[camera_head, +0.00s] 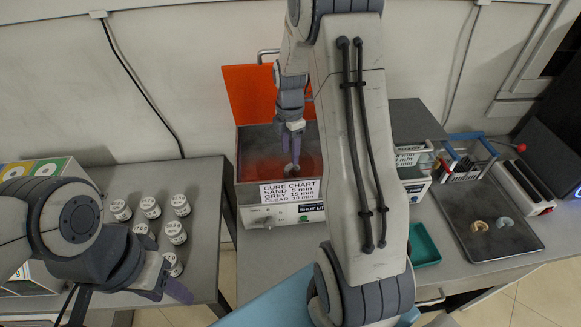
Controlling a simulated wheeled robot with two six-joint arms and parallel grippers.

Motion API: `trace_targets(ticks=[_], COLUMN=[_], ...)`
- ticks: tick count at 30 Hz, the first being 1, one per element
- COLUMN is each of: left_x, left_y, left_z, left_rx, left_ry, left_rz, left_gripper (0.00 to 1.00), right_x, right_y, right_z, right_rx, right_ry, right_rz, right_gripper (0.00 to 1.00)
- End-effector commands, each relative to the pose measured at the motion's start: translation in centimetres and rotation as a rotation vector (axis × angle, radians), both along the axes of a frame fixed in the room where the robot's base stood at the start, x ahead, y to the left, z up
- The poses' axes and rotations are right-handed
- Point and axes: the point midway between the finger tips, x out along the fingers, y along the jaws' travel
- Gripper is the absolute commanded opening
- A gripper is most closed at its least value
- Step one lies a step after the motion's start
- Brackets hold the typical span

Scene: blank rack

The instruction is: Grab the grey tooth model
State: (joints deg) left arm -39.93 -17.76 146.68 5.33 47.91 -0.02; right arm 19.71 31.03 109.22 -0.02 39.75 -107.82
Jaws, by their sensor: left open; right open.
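A grey tooth model (505,222), small and arch-shaped, lies on the dark metal tray (462,215) at the right. A tan arch-shaped model (479,226) lies just left of it. My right gripper (292,168) is open and points down into the open cure box (252,197), far left of the tray. Whether anything lies between its fingers is too small to tell. My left gripper (172,292) is open at the lower left, near the white jars, far from the models.
The cure box has a raised orange lid (248,92) and a cure chart (290,193) on its front. Several white lidded jars (150,207) stand on the left table. A teal bin (424,245) and a rack with coloured handles (465,165) are near the tray.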

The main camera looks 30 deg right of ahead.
Motion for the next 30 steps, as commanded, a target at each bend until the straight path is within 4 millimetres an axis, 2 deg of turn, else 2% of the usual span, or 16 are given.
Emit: trace_targets(ticks=[4, 9, 17, 18, 20, 21, 22, 30], left_x=[0.0, 0.0, 0.0, 0.0, 0.0, 0.0, 0.0, 0.0], left_y=[0.0, 0.0, 0.0, 0.0, 0.0, 0.0, 0.0, 0.0], left_z=[1.3, 1.6, 1.5, 1.5, 1.5, 1.5, 1.5, 1.5], left_rx=[0.000, 0.000, 0.000, 0.000, 0.000, 0.000, 0.000, 0.000], left_ry=[0.000, 0.000, 0.000, 0.000, 0.000, 0.000, 0.000, 0.000], left_rz=[0.000, 0.001, 0.001, 0.001, 0.001, 0.001, 0.001, 0.001], left_gripper=[0.50, 0.50, 0.50, 0.50, 0.50, 0.50, 0.50, 0.50], right_x=[0.2, 0.3, 0.3, 0.3, 0.3, 0.3, 0.3, 0.3], right_y=[0.3, 0.2, 0.2, 0.2, 0.2, 0.2, 0.2, 0.2], right_z=[-2.1, -4.2, -4.6, -4.6, -4.6, -4.6, -4.6, -4.6], right_rx=[0.002, 0.001, 0.000, 0.000, 0.000, 0.000, 0.000, 0.000], right_ry=[0.006, 0.002, 0.000, 0.000, 0.000, 0.000, 0.000, 0.000], right_rz=[0.001, 0.000, 0.000, 0.000, -0.001, -0.001, -0.001, -0.001], right_gripper=[0.54, 0.54, 0.54, 0.46, 0.23, 0.08, 0.00, 0.00])
